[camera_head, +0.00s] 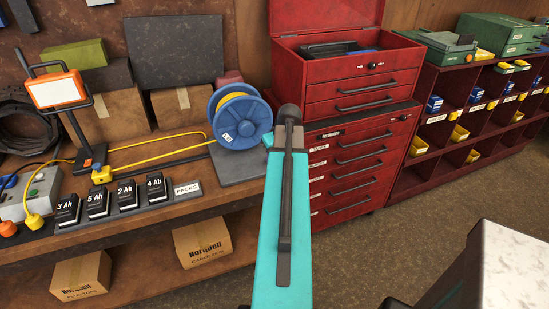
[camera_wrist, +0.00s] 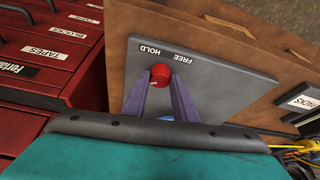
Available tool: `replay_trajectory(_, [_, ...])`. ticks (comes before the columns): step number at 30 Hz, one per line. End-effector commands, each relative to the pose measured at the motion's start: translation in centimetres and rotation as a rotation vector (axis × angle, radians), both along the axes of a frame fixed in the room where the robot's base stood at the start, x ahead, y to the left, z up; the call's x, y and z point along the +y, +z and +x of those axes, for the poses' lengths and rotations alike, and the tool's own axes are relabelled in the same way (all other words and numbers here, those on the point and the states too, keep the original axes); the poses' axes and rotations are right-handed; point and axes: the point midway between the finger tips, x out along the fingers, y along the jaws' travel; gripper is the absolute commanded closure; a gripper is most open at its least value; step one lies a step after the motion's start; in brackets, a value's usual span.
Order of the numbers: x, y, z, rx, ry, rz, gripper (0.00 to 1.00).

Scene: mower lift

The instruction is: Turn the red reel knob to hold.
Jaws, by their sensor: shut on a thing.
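The red reel knob (camera_wrist: 160,73) sits on a grey panel (camera_wrist: 225,88) in the wrist view. The word HOLD (camera_wrist: 150,49) is above it, slightly left, and FREE (camera_wrist: 184,58) is above right. A small white mark shows on the knob's lower left side. My gripper (camera_wrist: 161,77) has its two purple fingers on either side of the knob, closed on it. In the head view the blue reel (camera_head: 225,133) with yellow cable stands on its grey base (camera_head: 240,169). My teal arm reaches beside it; the knob and fingertips are hidden there.
A red tool cabinet (camera_head: 345,145) stands close to the right of my arm. On the bench left of the reel are several black battery packs (camera_head: 127,196), an orange-framed work lamp (camera_head: 57,90) and yellow cable (camera_head: 150,151). Cardboard boxes (camera_head: 202,240) sit below.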

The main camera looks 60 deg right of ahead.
Motion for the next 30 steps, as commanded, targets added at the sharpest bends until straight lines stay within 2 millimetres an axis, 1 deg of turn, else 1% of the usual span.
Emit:
replay_trajectory(6, [0.25,-0.03,0.11,0.000,-0.154,0.000,0.97])
replay_trajectory(15, [0.21,0.02,0.16,0.000,-0.310,0.000,0.97])
replay_trajectory(21, [0.29,0.03,0.26,0.000,-0.356,0.000,0.97])
replay_trajectory(30, [0.31,0.03,0.25,0.000,-0.368,0.000,0.97])
